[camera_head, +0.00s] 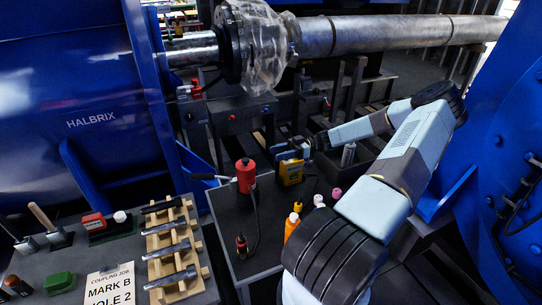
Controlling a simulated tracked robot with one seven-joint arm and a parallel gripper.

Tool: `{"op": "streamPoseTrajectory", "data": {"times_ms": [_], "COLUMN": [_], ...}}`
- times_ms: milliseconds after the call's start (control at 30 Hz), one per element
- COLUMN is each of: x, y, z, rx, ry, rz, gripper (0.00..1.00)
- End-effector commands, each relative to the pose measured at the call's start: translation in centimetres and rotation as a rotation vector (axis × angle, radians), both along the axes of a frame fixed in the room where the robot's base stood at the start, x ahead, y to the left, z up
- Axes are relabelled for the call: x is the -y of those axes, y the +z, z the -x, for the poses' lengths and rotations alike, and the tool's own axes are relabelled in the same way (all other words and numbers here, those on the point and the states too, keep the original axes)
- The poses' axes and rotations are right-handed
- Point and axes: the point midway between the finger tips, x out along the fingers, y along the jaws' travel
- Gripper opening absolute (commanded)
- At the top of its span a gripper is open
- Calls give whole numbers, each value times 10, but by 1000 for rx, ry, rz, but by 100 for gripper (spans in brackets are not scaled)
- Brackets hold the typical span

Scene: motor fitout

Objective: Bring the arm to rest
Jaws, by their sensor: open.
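My arm (400,150) rises from the bottom right, bends at a dark elbow at upper right, and reaches back left. My gripper (283,152) is at the forearm's far end, small in the picture. It is open, and I see nothing held between its jaws. It is over the far edge of the small dark table (283,232), just above and behind a yellow meter (291,172). I cannot tell whether it touches the meter.
A red cylinder tool (246,175) with a side handle stands left of the meter. Several bottles (291,225) stand near my arm. A wooden rack (172,245) of bolts is on the left bench. A steel shaft (380,33) and blue housings (75,90) surround the space.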

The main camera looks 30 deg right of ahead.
Motion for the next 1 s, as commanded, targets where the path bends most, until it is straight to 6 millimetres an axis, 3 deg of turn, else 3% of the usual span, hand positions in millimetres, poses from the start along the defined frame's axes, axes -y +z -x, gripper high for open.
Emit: {"op": "streamPoseTrajectory", "data": {"times_ms": [667,1000], "x": [2,-36], "y": [1,20], "z": [0,9], "rx": [-9,-238], "ry": [7,127], "rz": [8,227], "gripper": [54,54]}}
